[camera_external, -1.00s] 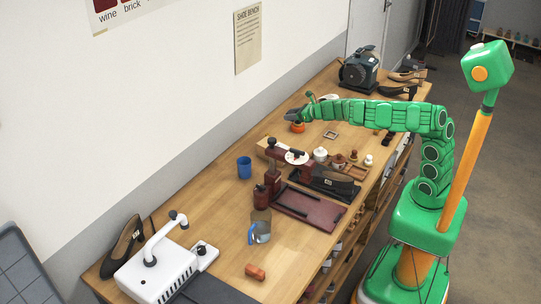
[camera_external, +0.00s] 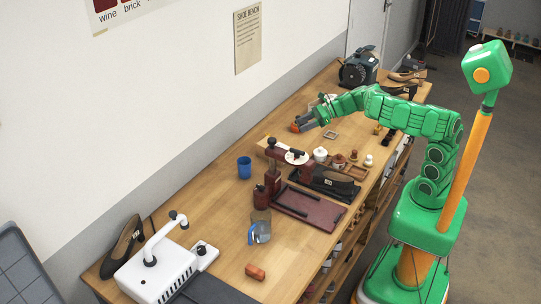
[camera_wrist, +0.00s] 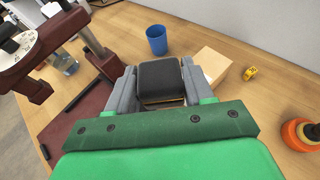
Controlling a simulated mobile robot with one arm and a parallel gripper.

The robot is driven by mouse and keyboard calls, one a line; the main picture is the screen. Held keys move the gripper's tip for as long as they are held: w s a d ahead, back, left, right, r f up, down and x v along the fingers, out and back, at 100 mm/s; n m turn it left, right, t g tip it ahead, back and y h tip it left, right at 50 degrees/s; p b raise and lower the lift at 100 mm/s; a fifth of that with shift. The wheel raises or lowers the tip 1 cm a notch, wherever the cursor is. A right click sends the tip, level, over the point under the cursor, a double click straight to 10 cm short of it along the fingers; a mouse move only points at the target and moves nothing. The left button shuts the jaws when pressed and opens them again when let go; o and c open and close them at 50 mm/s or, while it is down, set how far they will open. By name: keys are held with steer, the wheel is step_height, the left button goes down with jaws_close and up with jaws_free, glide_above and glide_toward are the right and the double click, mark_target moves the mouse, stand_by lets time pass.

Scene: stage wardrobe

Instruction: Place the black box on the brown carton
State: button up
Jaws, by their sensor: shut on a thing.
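My gripper (camera_external: 304,123) reaches over the bench from the right, pointing left and down. In the wrist view its grey fingers (camera_wrist: 160,83) are shut on the black box (camera_wrist: 160,78), one finger on each side. In the external view I cannot make out the box clearly at the fingers. The brown carton (camera_wrist: 211,68) is a light tan block on the bench, just right of and beyond the held box in the wrist view, partly hidden by the right finger. In the external view the carton (camera_external: 263,144) seems to lie beside the dark red press, partly hidden.
The dark red press (camera_external: 273,170) stands near the carton, with a blue cup (camera_external: 244,167) left of it. The wrist view also shows a small yellow block (camera_wrist: 250,73) and an orange roll (camera_wrist: 300,133). Bare wood lies around the cup.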

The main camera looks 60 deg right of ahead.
steer(key=w+f, duration=0.2)
steer(key=w, duration=0.2)
steer(key=w+a+f, duration=0.1)
steer(key=w+f, duration=0.2)
steer(key=w, duration=0.1)
steer(key=w+a+f, duration=0.1)
steer(key=w+f, duration=0.2)
steer(key=w, duration=0.1)
steer(key=shift+w+f, duration=0.65)
steer(key=shift+f, duration=1.7)
steer(key=shift+f, duration=0.1)
steer(key=o, duration=1)
